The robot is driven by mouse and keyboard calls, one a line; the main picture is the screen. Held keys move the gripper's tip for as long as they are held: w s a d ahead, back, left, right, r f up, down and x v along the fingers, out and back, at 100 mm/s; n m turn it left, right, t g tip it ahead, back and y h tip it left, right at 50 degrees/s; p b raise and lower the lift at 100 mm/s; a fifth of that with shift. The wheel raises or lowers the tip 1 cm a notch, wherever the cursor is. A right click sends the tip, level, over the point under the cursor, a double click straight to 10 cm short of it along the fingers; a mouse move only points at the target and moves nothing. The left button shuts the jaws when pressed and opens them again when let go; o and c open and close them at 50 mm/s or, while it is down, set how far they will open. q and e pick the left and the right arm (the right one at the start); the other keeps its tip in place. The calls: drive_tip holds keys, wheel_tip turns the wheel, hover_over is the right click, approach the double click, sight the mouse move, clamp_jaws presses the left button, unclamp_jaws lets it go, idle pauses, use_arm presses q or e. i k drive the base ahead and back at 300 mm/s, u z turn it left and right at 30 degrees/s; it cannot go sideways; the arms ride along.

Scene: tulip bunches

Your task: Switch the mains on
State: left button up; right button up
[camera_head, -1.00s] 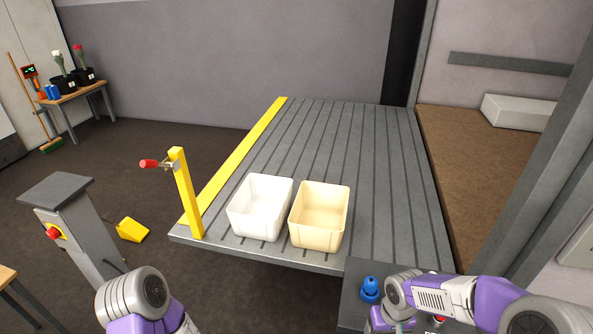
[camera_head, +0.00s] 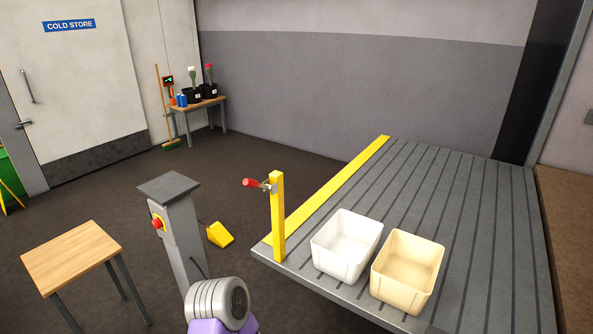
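A grey pedestal (camera_head: 184,238) stands left of the platform. I cannot tell from any label which is the mains. Part of my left arm shows at the bottom edge, just below the pedestal; its gripper is out of frame. My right gripper is out of frame.
A white bin (camera_head: 346,246) and a cream bin (camera_head: 407,271) stand on the grooved grey platform (camera_head: 460,200). A yellow wedge-shaped object (camera_head: 220,235) lies on the floor behind the pedestal. A wooden table (camera_head: 72,258) is at left. A bench (camera_head: 197,105) with pots is at the back.

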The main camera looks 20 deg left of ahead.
sight(157, 224)
drive_tip(key=u, duration=2.2)
drive_tip(key=k, duration=0.55)
drive_tip(key=u, duration=0.75)
drive_tip(key=i, duration=0.95)
drive_tip(key=z, duration=0.75)
drive_tip(key=i, duration=1.4)
drive_tip(key=z, duration=1.5)
drive_tip(key=i, duration=0.4)
drive_tip(key=z, duration=0.4)
